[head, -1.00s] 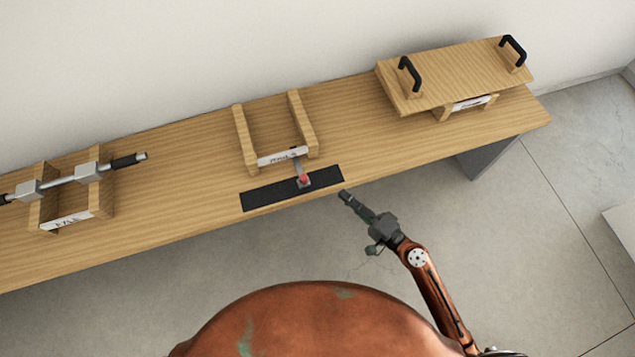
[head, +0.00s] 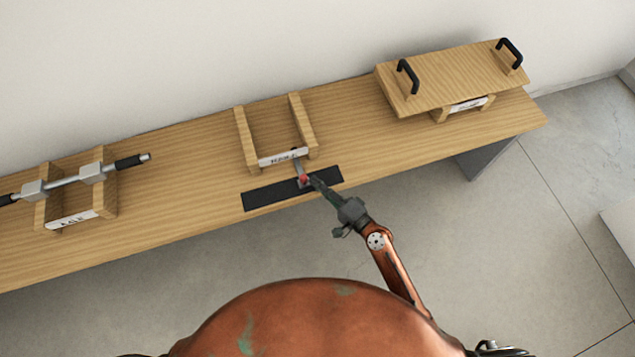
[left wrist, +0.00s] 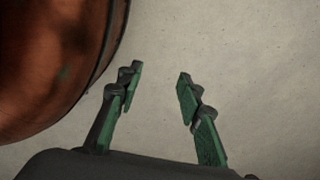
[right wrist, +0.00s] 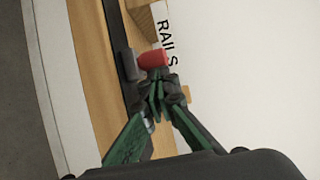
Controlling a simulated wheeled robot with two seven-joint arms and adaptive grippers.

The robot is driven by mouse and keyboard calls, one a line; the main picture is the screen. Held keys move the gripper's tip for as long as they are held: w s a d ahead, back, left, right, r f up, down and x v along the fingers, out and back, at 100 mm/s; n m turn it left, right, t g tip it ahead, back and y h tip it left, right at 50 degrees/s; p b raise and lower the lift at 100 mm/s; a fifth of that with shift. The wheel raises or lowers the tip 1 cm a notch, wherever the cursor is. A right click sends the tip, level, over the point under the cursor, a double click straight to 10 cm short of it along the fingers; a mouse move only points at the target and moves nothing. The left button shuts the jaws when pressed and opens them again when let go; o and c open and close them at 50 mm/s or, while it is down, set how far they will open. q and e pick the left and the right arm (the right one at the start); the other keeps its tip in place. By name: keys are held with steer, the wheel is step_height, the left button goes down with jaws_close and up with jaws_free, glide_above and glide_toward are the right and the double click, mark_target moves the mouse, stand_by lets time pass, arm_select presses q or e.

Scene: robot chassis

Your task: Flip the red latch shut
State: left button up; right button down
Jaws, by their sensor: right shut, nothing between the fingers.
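The red latch (head: 303,180) is a small red-tipped lever on a grey mount. It sits on the black strip (head: 262,197) at the bench's front edge, just in front of the middle wooden frame. In the right wrist view the red tip (right wrist: 153,59) lies just beyond my fingertips. My right gripper (head: 314,182) is shut and empty, its tips at the right side of the red tip; I cannot tell whether they touch. My left gripper (left wrist: 157,80) is open and empty over bare floor, and it is not in the head view.
The wooden bench (head: 190,150) carries the middle frame (head: 243,140) with a white label, a frame with a metal bar (head: 66,183) at left, and a lidded board with black handles (head: 450,78) at right. A wall stands behind. Bench surface between the frames is clear.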

mark_target(304, 197)
steer(key=shift+a, duration=0.1)
